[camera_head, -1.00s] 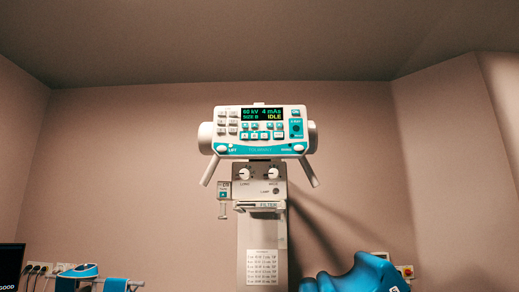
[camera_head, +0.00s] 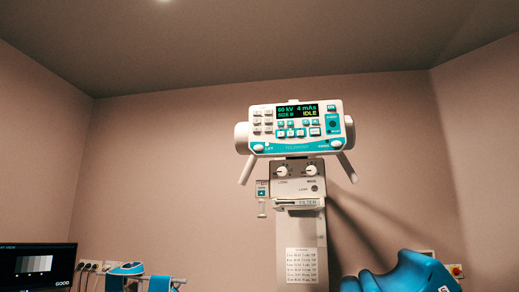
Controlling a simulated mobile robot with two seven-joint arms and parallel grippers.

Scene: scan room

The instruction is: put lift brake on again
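A white and teal control head (camera_head: 296,127) sits on top of a pale column, right of centre. Its screen (camera_head: 297,111) reads 60 kV, 4 mAs and IDLE. A white knob (camera_head: 257,147) is at its lower left corner beside the LIFT label (camera_head: 268,148). A similar knob (camera_head: 336,144) is at the lower right corner, its label too blurred to read. Whether the lift brake is on or off I cannot tell. Two grey handles, left (camera_head: 246,170) and right (camera_head: 347,167), angle downward from the head. Neither of my grippers is in view.
Below the head are a box with two dials (camera_head: 296,180), a FILTER slot (camera_head: 308,203) and a paper chart (camera_head: 301,265). A monitor (camera_head: 37,268) is at lower left, near a blue and white object (camera_head: 127,269). A large blue shape (camera_head: 405,274) is at lower right.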

